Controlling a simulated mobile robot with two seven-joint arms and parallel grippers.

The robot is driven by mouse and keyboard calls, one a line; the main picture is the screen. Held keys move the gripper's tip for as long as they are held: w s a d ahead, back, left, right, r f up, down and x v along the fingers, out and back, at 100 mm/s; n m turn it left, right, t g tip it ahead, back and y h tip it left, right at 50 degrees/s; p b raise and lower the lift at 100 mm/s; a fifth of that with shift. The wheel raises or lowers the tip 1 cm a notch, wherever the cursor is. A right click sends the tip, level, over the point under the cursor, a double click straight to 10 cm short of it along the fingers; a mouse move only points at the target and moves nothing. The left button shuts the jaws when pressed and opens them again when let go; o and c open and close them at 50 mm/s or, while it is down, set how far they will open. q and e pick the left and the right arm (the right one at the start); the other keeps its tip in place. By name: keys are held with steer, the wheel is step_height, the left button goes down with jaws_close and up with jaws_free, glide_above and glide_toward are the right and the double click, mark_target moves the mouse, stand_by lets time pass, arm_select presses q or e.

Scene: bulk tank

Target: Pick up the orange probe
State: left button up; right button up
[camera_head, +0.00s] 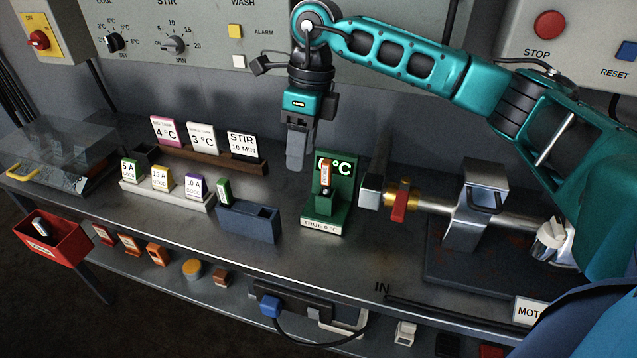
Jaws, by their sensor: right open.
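The orange probe (326,174) stands upright in a green stand (345,168) on the bench, right of the picture's middle. It has a pale label on its front, and its lower end is hidden inside the stand. The stand has a lit °C display behind the probe and a "TRUE 0 °C" plate (321,223) at its foot. My right gripper (297,162) points down, a little to the left of the probe and apart from it. It is open and nothing shows between its fingers, which overlap in this view. My left gripper is out of view.
A dark blue holder (248,221) with a green piece (224,191) stands left of the stand. Farther left are a fuse rack (165,196) and a sign rail (212,154). A metal pipe with a red-handled valve (399,207) lies close on the right.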

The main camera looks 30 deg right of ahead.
steer(key=d, duration=0.1)
steer(key=d+r+h, duration=0.1)
steer(key=d, duration=0.1)
steer(key=w+d+h, duration=0.1)
steer(key=d, duration=0.1)
steer(key=shift+w+r+m, duration=0.1)
steer(key=shift+r+m, duration=0.05)
steer(key=shift+m, duration=0.25)
steer(key=b, duration=0.1)
glide_above(323, 179)
steer(key=f, duration=0.5)
steer(key=shift+w+d+f, duration=0.25)
steer(key=shift+w+f, duration=0.1)
steer(key=shift+w+f+b, duration=0.1)
steer(key=shift+f+b, duration=0.35)
steer(key=shift+f, duration=2.7)
steer(key=shift+r, duration=0.1)
jaws_close()
